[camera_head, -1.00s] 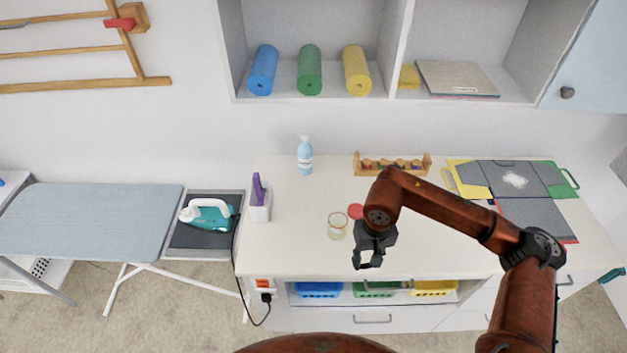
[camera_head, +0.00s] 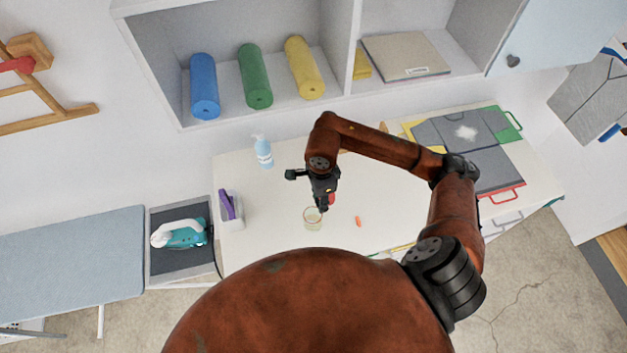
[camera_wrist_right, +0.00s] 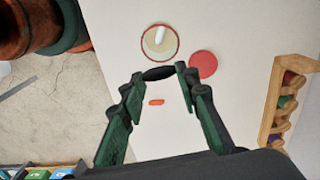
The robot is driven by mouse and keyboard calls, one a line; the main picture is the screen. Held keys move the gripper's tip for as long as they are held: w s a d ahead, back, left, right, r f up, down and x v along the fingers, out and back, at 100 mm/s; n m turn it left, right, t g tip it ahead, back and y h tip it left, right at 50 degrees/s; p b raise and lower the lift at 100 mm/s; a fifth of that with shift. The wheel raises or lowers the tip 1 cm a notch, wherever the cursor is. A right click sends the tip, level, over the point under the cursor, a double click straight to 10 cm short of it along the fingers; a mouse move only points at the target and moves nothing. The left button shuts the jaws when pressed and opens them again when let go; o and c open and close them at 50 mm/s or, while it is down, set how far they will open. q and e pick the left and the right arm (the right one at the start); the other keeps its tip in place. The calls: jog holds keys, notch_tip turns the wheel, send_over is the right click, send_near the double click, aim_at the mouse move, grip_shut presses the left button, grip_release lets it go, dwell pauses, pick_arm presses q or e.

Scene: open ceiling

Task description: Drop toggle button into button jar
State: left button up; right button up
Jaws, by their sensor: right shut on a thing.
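My right gripper (camera_wrist_right: 158,80) is shut on a dark, elongated toggle button (camera_wrist_right: 158,73), held crosswise between its fingertips. The open glass button jar (camera_wrist_right: 146,52) has a reddish rim and a pale, elongated piece (camera_wrist_right: 160,34) inside. In the right wrist view the held toggle appears just short of the jar's rim. In the head view the right gripper (camera_head: 321,207) overlaps the far edge of the jar (camera_head: 313,222); the exact height gap cannot be told. An orange elongated piece (camera_wrist_right: 156,102) lies on the white table. My left gripper is not in view.
A round red lid (camera_wrist_right: 203,64) lies beside the jar. A wooden rack (camera_wrist_right: 284,100) stands to the right in the wrist view. A spray bottle (camera_head: 263,152), a white holder (camera_head: 232,215) and folded cloth boards (camera_head: 460,140) are also on the table (camera_head: 275,235).

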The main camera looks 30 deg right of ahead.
jog(key=shift+w+r+m, duration=0.1)
jog(key=shift+w+m, duration=0.05)
jog(key=shift+m, duration=0.25)
jog(key=shift+d+f, duration=0.1)
jog(key=shift+f, duration=0.15)
notch_tip(320, 180, down, 4)
jog(key=shift+r+b, duration=0.15)
jog(key=shift+b, duration=0.65)
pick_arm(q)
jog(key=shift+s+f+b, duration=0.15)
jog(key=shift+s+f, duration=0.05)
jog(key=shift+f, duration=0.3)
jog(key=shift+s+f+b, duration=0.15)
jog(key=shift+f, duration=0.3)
pick_arm(e)
jog(key=shift+f, duration=0.9)
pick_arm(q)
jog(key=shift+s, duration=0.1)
pick_arm(e)
jog(key=o, duration=0.8)
